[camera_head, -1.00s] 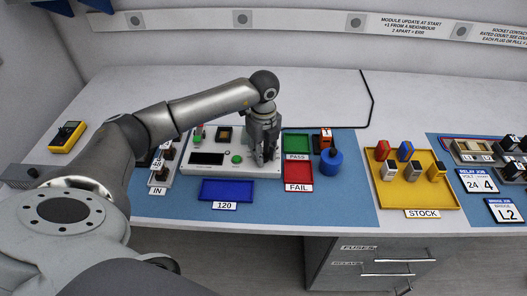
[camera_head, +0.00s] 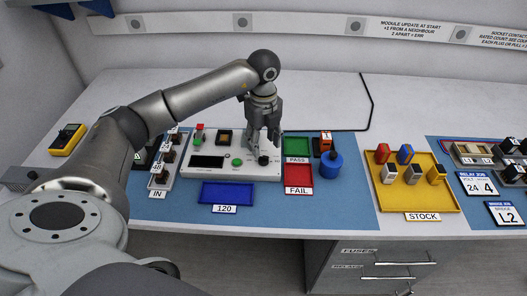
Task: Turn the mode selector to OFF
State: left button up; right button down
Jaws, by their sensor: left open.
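A light grey test panel (camera_head: 215,172) stands on the blue mat, with a dark display, a green button (camera_head: 237,162) and a red-topped part. A black knob (camera_head: 264,160), which looks like the mode selector, is at the panel's right end. Its pointer direction and its labels are too small to read. My left gripper (camera_head: 264,143) points down just above and behind the knob. Its fingers are open and nothing shows between them. I cannot tell whether the fingertips touch the knob. My right gripper is not in view.
Green PASS (camera_head: 297,146) and red FAIL (camera_head: 298,175) trays and a blue round container (camera_head: 331,163) stand right of the panel. A blue tray (camera_head: 227,192) lies in front. A rack of modules (camera_head: 164,170) is at left, a yellow stock tray (camera_head: 418,190) at right.

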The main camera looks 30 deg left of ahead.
aim_at(263, 157)
pick_arm(q)
notch_tip(263, 157, up, 6)
jog(key=shift+r, duration=0.15)
jog(key=shift+s, duration=0.1)
dwell(0.5)
